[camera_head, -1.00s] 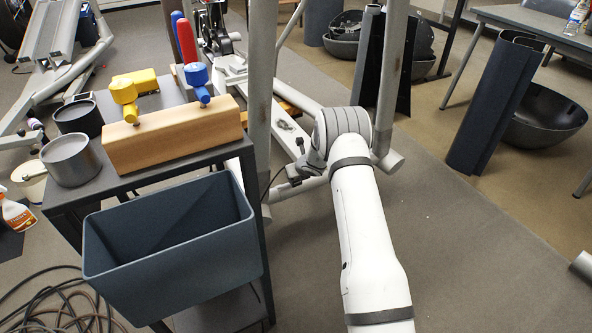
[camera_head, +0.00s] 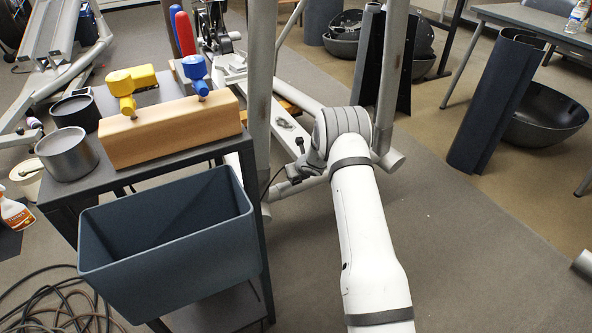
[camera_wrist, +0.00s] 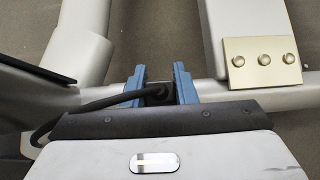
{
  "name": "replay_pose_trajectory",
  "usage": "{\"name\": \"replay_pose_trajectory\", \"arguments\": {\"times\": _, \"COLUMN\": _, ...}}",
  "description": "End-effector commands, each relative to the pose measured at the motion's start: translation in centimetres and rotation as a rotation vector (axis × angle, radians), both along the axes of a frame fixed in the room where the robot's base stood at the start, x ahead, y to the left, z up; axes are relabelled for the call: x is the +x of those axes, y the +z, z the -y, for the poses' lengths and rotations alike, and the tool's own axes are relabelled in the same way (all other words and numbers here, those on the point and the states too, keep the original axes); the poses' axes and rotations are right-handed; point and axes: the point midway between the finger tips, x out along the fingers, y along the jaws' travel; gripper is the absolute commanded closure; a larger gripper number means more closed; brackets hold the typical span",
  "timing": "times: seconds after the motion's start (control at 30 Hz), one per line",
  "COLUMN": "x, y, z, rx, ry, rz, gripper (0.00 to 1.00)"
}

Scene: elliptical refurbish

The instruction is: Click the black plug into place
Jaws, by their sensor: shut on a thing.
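The black plug (camera_wrist: 158,92) is between the blue fingertips of my gripper (camera_wrist: 159,86) in the wrist view. My gripper is shut on it. A black cable (camera_wrist: 95,103) runs from the plug to the left and curves down. The plug sits right in front of a pale horizontal tube (camera_wrist: 215,91) of the machine frame. Its socket is hidden, and I cannot tell whether the plug is seated. In the head view my arm reaches to the lower frame tube, and the plug is too small to make out there.
An upright post (camera_head: 260,90) stands between cart and arm. A brass plate (camera_wrist: 262,62) with bolts is right of my gripper.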

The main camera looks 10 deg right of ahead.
Motion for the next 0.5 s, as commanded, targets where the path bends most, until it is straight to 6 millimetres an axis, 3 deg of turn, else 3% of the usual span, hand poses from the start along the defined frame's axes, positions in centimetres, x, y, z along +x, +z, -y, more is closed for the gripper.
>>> {"name": "replay_pose_trajectory", "arguments": {"times": 0.27, "x": -0.18, "y": -0.43, "z": 0.03, "rx": -0.001, "ry": -0.001, "rz": -0.006, "gripper": 0.98}}
{"name": "replay_pose_trajectory", "arguments": {"times": 0.3, "x": -0.19, "y": -0.46, "z": 0.03, "rx": -0.001, "ry": -0.001, "rz": -0.006, "gripper": 0.72}}
{"name": "replay_pose_trajectory", "arguments": {"times": 0.5, "x": -0.23, "y": -0.55, "z": 0.11, "rx": -0.002, "ry": -0.002, "rz": -0.008, "gripper": 0.55}}
